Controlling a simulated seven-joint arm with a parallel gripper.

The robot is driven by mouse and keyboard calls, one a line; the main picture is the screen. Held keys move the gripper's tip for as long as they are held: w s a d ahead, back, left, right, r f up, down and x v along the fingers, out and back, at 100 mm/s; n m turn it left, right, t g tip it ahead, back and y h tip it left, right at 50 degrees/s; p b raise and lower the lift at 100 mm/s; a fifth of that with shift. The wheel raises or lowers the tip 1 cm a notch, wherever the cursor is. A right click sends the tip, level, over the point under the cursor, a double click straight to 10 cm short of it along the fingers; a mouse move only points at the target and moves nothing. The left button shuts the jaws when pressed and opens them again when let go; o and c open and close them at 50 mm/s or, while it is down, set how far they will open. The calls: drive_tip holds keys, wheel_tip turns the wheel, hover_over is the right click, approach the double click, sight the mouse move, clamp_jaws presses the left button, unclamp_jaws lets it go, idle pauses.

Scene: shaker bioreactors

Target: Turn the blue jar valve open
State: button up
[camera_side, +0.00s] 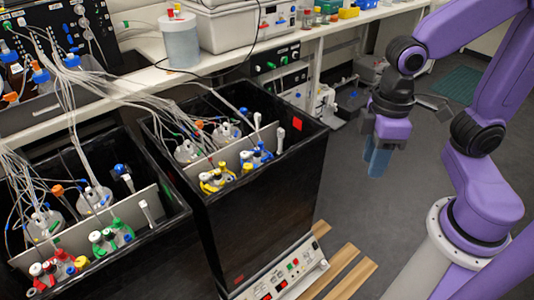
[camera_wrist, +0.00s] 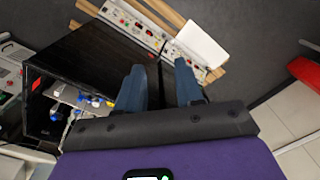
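The jar with blue caps and a blue valve (camera_side: 257,156) sits in the right-hand black box (camera_side: 270,195), in front of a grey divider, beside a yellow-capped jar (camera_side: 215,180). Small blue parts (camera_wrist: 94,101) show inside the box at the left of the wrist view; the valve's exact setting is too small to tell. My gripper (camera_side: 379,165) hangs over the floor to the right of the box, clear of the jars. In the wrist view its two blue fingers (camera_wrist: 160,82) are apart with nothing between them.
Tubes and cables (camera_side: 85,85) run over both boxes. A second black box (camera_side: 160,250) with green- and red-capped jars stands at left. A control panel (camera_side: 280,280) and wooden strips (camera_side: 350,278) lie low in front. A white bench (camera_side: 150,85) runs behind. Open floor surrounds my gripper.

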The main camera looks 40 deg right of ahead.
drive_tip(key=w+a+m, duration=0.3)
drive_tip(key=w+m, duration=0.4)
drive_tip(key=w, duration=0.5)
drive_tip(key=m+y, duration=0.3)
drive_tip(key=m, duration=1.1)
hover_over(265, 160)
drive_tip(key=s+a, duration=0.1)
drive_tip(key=s, duration=0.5)
wheel_tip(265, 160, down, 8)
drive_tip(key=w+d+f+m+y, duration=0.1)
drive_tip(key=w+d+f+m, duration=0.5)
drive_tip(key=d, duration=0.3)
drive_tip(key=x, duration=1.6)
drive_tip(key=shift+w+a+f, duration=0.25)
drive_tip(key=shift+w+f, duration=0.1)
drive_tip(key=shift+w, duration=0.05)
clamp_jaws()
